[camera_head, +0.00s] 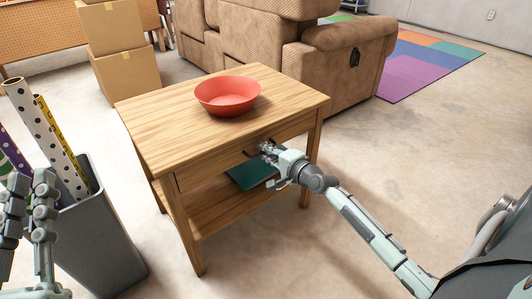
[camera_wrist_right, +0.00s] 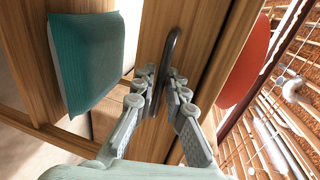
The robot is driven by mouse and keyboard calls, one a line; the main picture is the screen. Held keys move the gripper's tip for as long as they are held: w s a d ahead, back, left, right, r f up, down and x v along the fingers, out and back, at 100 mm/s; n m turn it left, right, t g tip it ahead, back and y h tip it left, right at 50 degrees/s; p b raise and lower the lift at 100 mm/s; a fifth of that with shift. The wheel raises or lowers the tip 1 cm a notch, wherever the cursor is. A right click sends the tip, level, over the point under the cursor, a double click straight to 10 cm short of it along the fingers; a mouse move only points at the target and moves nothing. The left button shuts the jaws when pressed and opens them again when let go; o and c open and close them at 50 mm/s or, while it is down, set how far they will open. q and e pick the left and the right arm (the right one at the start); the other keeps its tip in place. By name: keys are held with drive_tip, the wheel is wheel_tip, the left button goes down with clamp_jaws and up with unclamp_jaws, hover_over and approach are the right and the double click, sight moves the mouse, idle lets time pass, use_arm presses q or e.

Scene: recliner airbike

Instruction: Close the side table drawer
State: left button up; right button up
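The wooden side table (camera_head: 165,128) stands in the middle of the head view. Its drawer front (camera_head: 228,157) faces me and looks about flush with the table frame; any small gap is hard to tell. My right gripper (camera_head: 268,149) is at the drawer's dark handle. In the right wrist view the curved handle (camera_wrist_right: 173,46) runs between the fingers of my right gripper (camera_wrist_right: 161,76), which are close together on it. My left gripper (camera_head: 30,188) is at the far left, with its fingers apart and empty, away from the table.
A red bowl (camera_head: 227,93) sits on the tabletop. A teal item (camera_head: 250,174) lies on the lower shelf. A grey bin (camera_head: 95,245) with rolled tubes stands left of the table. Cardboard boxes (camera_head: 125,75) and a brown recliner (camera_head: 340,70) are behind.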

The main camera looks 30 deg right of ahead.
drive_tip(key=v, duration=1.2)
idle(0.5)
